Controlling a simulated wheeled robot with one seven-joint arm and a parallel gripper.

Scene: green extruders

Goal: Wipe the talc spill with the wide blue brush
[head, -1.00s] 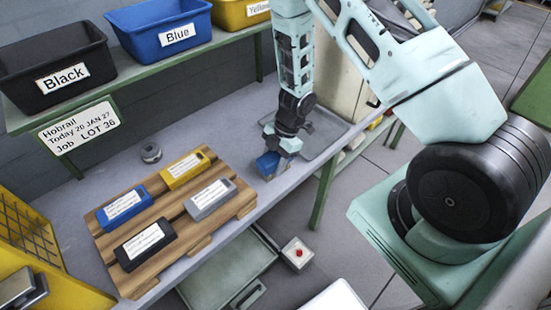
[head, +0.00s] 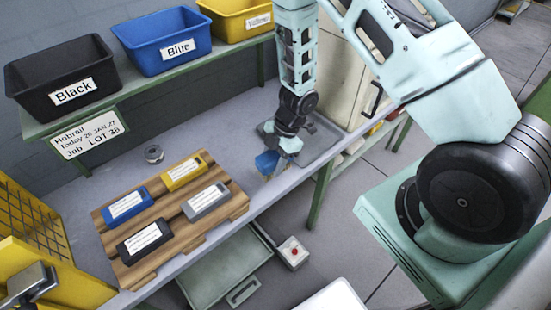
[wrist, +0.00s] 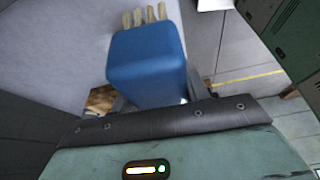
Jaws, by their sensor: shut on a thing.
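The wide blue brush (head: 267,163) is held in my gripper (head: 280,151), at the front edge of the bench, just right of the wooden pallet. In the wrist view the blue brush body (wrist: 147,65) fills the space between the fingers, with several pale bristle tufts (wrist: 145,16) at its far end. My gripper (wrist: 150,100) is shut on it. In the head view the bristles appear to point down close to the bench top; I cannot tell whether they touch. No talc spill can be made out in either view.
A wooden pallet (head: 165,240) carries yellow, blue, grey and black labelled blocks. A grey tray (head: 318,142) lies behind my gripper. Black (head: 65,118), blue (head: 150,65) and yellow (head: 225,35) bins stand on the shelf. A grey ring (head: 153,153) lies on the bench.

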